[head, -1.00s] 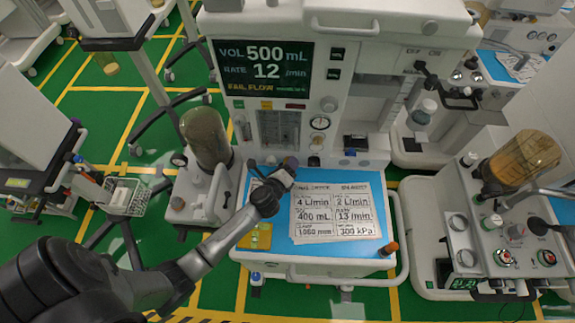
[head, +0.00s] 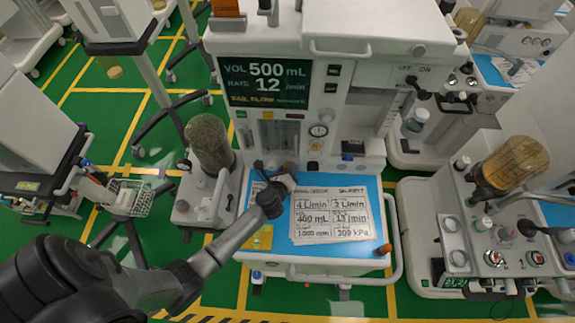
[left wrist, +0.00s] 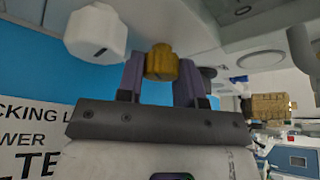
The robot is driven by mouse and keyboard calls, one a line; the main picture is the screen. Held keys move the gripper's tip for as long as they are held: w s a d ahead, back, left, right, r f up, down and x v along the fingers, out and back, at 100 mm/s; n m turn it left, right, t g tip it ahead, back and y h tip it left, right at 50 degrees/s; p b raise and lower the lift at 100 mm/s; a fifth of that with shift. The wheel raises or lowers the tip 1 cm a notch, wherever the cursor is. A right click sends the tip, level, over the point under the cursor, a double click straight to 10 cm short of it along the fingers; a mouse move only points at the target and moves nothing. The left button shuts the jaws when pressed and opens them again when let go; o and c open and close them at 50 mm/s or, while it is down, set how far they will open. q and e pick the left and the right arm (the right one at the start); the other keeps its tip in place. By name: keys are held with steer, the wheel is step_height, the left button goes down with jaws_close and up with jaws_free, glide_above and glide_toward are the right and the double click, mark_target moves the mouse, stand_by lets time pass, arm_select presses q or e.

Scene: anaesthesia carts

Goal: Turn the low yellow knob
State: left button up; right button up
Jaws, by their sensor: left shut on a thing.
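The yellow knob (left wrist: 160,62) shows in the left wrist view, under the machine's front panel. My left gripper (left wrist: 160,76) has its two purple fingers on either side of it, shut on it. In the head view my left gripper (head: 276,172) is at the foot of the middle machine's panel, above the blue work surface; the knob there is hidden by the gripper. A white faceted knob (left wrist: 97,33) is beside the yellow one, to the left in the wrist view, apart from the fingers. My right gripper is in neither view.
The blue work surface (head: 372,190) bears printed sheets (head: 330,215) and a yellow pad (head: 259,238). A glass canister (head: 209,145) stands left of the gripper. The display (head: 265,83) is above. Another machine with an amber canister (head: 518,162) stands at right.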

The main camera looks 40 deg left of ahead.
arm_select(q)
steer(key=m+p, duration=0.1)
steer(key=m+g+y+p, duration=0.1)
steer(key=shift+w+d+r+p, duration=0.1)
steer(key=shift+r+p, duration=0.25)
steer(key=shift+p, duration=0.05)
steer(key=shift+f+m+g+y+p, duration=0.1)
steer(key=shift+m+g+y+p, duration=0.25)
steer(key=shift+m+p, duration=0.2)
steer(key=shift+m+g+y+p, duration=0.25)
steer(key=shift+m+g+p, duration=0.15)
steer(key=shift+m, duration=0.15)
steer(key=shift+f+m+g+y, duration=0.2)
steer(key=shift+m+g+y, duration=0.25)
steer(key=shift+m+y, duration=0.65)
steer(key=shift+m, duration=0.4)
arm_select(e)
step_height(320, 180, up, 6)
arm_select(q)
steer(key=shift+g, duration=0.3)
steer(key=o, duration=0.9)
